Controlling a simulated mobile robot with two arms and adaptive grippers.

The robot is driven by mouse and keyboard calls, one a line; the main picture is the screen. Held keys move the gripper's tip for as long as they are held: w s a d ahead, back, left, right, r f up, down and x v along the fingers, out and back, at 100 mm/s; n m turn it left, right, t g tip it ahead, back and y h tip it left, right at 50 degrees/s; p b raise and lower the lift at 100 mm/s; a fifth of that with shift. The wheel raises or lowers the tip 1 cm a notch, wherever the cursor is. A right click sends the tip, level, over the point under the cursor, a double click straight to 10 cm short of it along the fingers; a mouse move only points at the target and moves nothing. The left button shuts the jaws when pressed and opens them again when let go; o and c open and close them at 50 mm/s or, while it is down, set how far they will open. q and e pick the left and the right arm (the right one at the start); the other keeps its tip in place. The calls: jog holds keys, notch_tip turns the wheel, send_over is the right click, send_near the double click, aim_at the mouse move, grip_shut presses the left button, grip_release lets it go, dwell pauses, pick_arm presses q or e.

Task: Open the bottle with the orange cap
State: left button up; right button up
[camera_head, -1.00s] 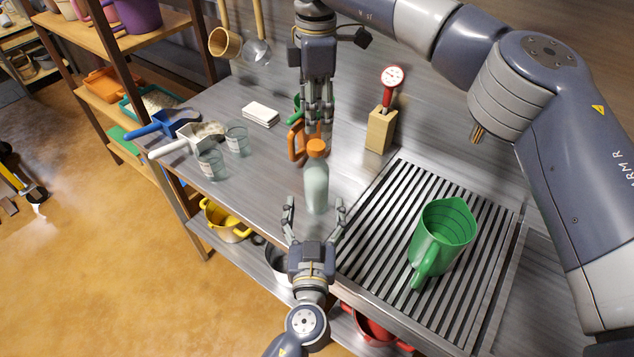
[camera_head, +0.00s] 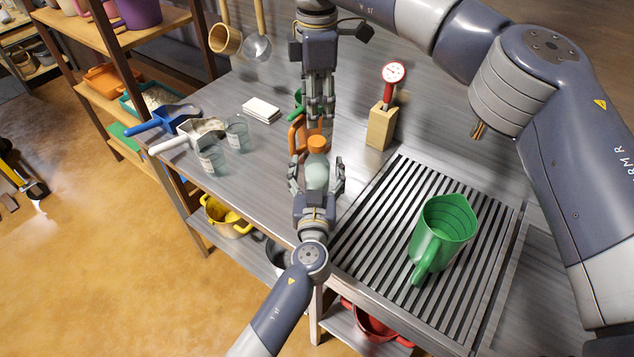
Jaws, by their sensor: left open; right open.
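The bottle (camera_head: 317,172) is pale green with an orange cap (camera_head: 317,144) and stands upright on the metal counter. My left gripper (camera_head: 316,172) is open, with one finger on each side of the bottle's body. I cannot tell whether the fingers touch it. The lower part of the bottle is hidden behind this gripper. My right gripper (camera_head: 320,115) points down just above and behind the cap in the picture. It is open, with its fingers fairly close together, and nothing shows between them.
An orange jug (camera_head: 297,138) stands close behind the bottle. A wooden block (camera_head: 381,127) holds a red dial thermometer (camera_head: 393,74). A green jug (camera_head: 440,235) stands on the slatted drain (camera_head: 375,225) at right.

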aim_at(317, 140)
pick_arm(q)
grip_shut()
pick_arm(e)
jog(key=m, duration=0.4)
jog(key=shift+f+m, duration=0.3)
jog(key=shift+f, duration=3.7)
